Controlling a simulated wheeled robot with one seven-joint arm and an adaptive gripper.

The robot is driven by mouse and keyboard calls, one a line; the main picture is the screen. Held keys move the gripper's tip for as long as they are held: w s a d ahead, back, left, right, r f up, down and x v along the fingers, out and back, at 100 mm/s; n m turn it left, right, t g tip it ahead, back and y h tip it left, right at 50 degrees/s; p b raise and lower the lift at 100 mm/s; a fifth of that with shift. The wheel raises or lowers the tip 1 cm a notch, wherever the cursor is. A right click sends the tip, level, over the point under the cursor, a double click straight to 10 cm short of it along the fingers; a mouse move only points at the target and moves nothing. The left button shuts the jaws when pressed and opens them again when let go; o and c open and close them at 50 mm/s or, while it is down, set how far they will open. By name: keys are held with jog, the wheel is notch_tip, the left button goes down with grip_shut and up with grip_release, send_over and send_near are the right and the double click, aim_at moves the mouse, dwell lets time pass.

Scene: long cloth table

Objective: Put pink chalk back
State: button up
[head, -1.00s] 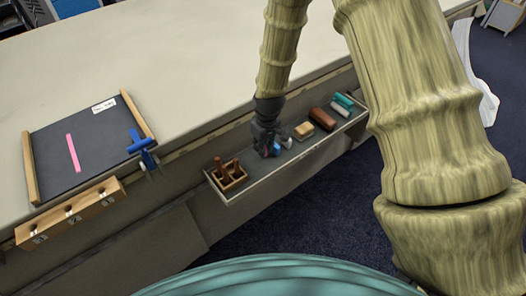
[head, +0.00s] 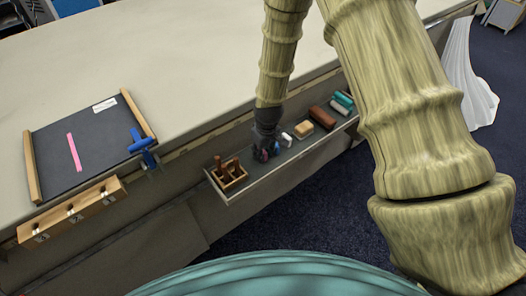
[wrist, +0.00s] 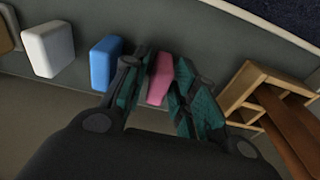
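The pink chalk (wrist: 159,79) lies on the grey ledge tray (head: 290,157), between the fingers of my gripper (wrist: 163,75) in the wrist view. My gripper is open around it, with narrow gaps seeming to show beside the chalk. In the head view my gripper (head: 264,155) is low over the tray, beside the wooden holder, and mostly hides the pink chalk. The blue chalk (wrist: 105,63) lies just outside the left finger, and the white chalk (wrist: 48,49) lies farther left.
A wooden holder with brown pegs (head: 232,180) stands close by at the tray's left end. A tan block (head: 303,129), a brown block (head: 321,117) and teal rolls (head: 343,101) lie farther right. A framed blackboard (head: 100,140) with a pink stripe and blue clamp (head: 142,143) is on the table.

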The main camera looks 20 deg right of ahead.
aim_at(266, 153)
dwell(0.3)
notch_tip(266, 153, up, 12)
jog(key=s+b, duration=0.1)
jog(key=shift+s+d, duration=0.2)
dwell(0.5)
jog(key=shift+r, duration=0.1)
dwell(0.4)
